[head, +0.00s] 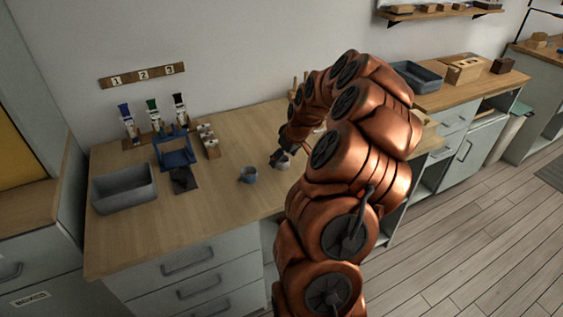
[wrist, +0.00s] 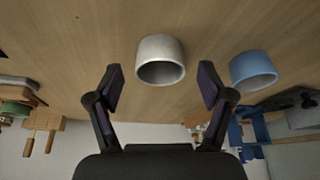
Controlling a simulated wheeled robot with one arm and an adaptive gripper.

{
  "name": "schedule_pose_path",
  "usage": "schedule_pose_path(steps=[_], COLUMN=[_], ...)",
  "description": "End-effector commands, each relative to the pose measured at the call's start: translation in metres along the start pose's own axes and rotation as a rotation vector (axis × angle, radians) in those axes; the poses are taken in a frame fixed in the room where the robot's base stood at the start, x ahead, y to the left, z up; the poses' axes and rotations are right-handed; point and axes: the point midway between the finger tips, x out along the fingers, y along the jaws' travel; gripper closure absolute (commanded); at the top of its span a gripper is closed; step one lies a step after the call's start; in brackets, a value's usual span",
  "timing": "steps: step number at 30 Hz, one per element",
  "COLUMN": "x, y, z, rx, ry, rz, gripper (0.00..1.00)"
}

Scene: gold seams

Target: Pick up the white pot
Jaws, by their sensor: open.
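The white pot (wrist: 160,59) stands on the wooden counter, seen in the wrist view just beyond and between the fingertips. In the head view the white pot (head: 283,162) is small and partly hidden by my gripper (head: 277,157). My gripper also shows in the wrist view (wrist: 159,87), with its two dark fingers spread wide and nothing between them. The pot looks apart from both fingers. A blue pot (head: 249,175) stands to the left of the white pot in the head view; it also shows at the right in the wrist view (wrist: 253,70).
A grey bin (head: 124,188) stands at the counter's left end. Near it are a blue frame (head: 175,150), a dark pad (head: 184,180) and several tubes by the wall. A numbered board (head: 142,75) hangs above. The counter front left of the pots is clear.

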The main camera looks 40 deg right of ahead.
Motion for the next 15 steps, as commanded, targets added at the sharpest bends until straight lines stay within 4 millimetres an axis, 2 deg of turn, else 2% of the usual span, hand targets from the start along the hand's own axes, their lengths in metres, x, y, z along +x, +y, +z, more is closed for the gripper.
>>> schedule_pose_path(steps=[9,15], x=[0.007,0.0069], y=[0.0001,0.0001], z=[-0.0007,-0.0005], rx=[-0.001,-0.001], ry=[0.003,0.002], rz=[0.002,0.002], gripper=[0.2,0.4])
